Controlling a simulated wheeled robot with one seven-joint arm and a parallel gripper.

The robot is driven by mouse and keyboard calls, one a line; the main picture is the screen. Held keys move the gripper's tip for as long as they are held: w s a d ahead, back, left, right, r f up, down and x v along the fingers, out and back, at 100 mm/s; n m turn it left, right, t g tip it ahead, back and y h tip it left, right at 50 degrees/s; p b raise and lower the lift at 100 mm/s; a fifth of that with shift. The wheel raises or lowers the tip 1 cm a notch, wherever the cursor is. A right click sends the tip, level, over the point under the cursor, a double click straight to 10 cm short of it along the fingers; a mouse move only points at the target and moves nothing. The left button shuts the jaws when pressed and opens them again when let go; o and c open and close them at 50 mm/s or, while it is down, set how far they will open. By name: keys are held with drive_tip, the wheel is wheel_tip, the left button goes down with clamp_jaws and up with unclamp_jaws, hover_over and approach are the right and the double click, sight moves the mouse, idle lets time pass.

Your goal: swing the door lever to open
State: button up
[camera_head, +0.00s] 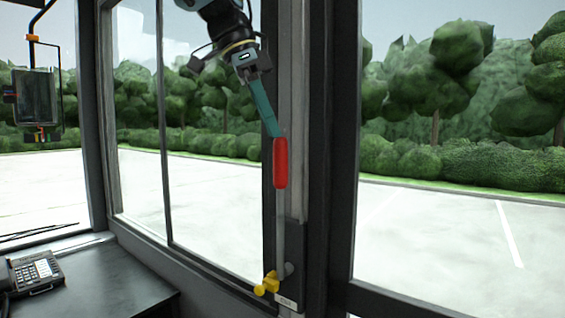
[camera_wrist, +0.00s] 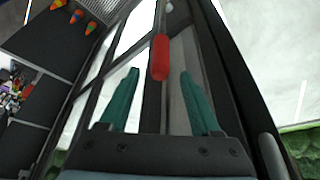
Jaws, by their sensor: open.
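The door lever's red grip (camera_head: 280,163) points straight up on a grey rod (camera_head: 281,222) fixed to a dark plate on the door post. A yellow piece (camera_head: 267,284) sits at the lever's base. My gripper (camera_head: 276,133) comes down from above, with its teal fingertips close to the top of the red grip. In the wrist view, my gripper (camera_wrist: 160,73) is open, with one finger on each side of the red grip (camera_wrist: 160,57). The fingers look apart from the grip; its exact depth between them is hard to tell.
The dark door post (camera_head: 315,150) and window frames stand right beside the lever. A desk phone (camera_head: 35,272) rests on a dark counter (camera_head: 110,282) at lower left. Several coloured cones (camera_wrist: 76,16) show in the wrist view.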

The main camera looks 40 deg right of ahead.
sight(287, 165)
drive_tip(key=p+x, duration=0.1)
drive_tip(key=x, duration=0.7)
drive_tip(key=shift+f, duration=0.4)
drive_tip(key=shift+c, duration=0.2)
clamp_jaws()
idle(0.7)
